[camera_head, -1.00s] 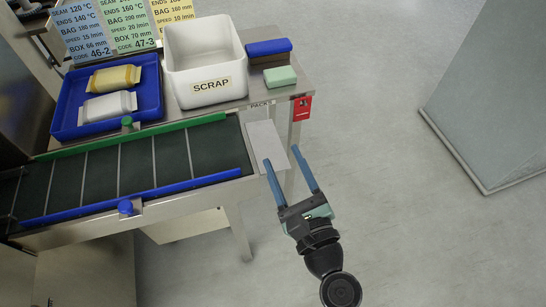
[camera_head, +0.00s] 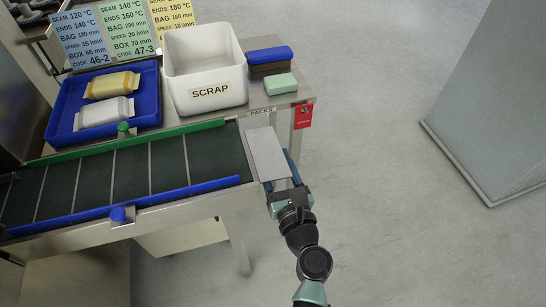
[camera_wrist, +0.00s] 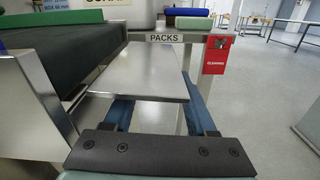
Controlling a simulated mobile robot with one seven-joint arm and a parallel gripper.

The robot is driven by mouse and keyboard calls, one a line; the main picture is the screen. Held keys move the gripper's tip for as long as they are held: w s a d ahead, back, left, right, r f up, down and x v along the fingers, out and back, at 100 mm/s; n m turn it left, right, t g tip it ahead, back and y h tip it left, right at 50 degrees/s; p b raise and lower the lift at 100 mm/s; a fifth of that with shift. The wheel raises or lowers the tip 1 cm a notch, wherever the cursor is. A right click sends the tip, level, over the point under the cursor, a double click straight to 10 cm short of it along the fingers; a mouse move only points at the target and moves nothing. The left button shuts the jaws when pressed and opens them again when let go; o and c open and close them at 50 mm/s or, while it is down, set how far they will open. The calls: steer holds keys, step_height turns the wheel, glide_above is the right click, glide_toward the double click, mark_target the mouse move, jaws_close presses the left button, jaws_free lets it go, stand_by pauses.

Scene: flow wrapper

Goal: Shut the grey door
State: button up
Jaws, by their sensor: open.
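A flat grey plate (camera_head: 268,158) sticks out from the end of the conveyor; it also shows in the wrist view (camera_wrist: 145,68), beside the PACKS label. I cannot tell whether this plate is the grey door; no panel is marked as one. A tall grey panel (camera_head: 500,95) stands on the floor at the right, well apart from my gripper. My gripper (camera_head: 280,184) is open at the plate's outer end. Its blue fingers reach under the plate, which hides part of them. In the wrist view (camera_wrist: 160,106) nothing shows gripped between the fingers.
The conveyor (camera_head: 130,172) has a green and a blue rail. A blue tray (camera_head: 68,112) with two packs and a white scrap bin (camera_head: 208,92) stand behind it. A red tag box (camera_head: 303,113) hangs at the table corner.

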steer(key=shift+w+a, duration=0.2)
steer(key=shift+w, duration=0.3)
jaws_close()
